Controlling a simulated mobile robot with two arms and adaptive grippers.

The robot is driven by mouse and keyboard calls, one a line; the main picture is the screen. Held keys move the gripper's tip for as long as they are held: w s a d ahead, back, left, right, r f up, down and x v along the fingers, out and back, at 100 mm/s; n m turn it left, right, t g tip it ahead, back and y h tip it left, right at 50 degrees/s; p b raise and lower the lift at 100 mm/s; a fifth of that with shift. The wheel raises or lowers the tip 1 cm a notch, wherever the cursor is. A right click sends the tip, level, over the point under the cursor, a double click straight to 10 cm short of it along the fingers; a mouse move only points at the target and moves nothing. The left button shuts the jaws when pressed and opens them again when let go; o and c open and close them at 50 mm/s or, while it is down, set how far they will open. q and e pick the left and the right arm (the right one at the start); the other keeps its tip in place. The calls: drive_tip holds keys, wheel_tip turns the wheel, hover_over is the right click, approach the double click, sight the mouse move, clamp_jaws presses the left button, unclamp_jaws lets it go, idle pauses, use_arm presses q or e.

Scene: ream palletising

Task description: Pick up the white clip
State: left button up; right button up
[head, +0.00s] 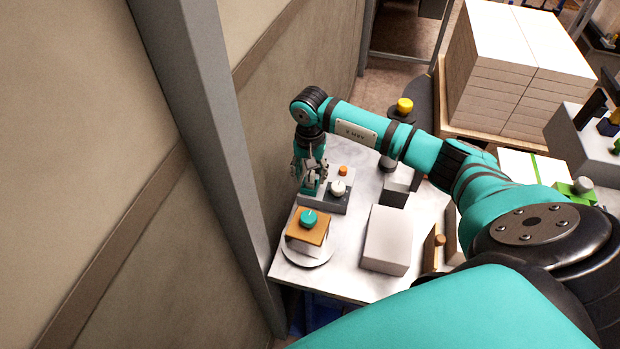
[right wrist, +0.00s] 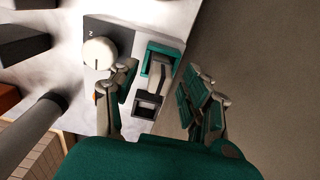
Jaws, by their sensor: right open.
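My right gripper (head: 311,183) points down over the left end of a grey block on the table. In the right wrist view the gripper (right wrist: 163,76) is open, its two fingers apart. Between the fingers, farther down, lies a teal bracket (right wrist: 155,53) with a pale part and a dark square frame (right wrist: 148,106) near it. I cannot tell for sure which piece is the white clip. A round white knob with a dark line (right wrist: 98,53) sits on the grey block beside the left finger; it also shows in the head view (head: 338,188). My left gripper is not in view.
The white table (head: 345,285) stands beside a wall and grey post (head: 225,130). An orange-brown block (head: 320,236) with a teal knob (head: 308,218) is in front of the gripper. A pale box (head: 385,240) stands to the right. Stacked white reams (head: 500,75) are behind.

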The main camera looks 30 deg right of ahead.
drive_tip(key=c, duration=0.6)
clamp_jaws()
use_arm(q)
drive_tip(key=shift+w, duration=0.6)
use_arm(e)
drive_tip(key=shift+r, duration=0.1)
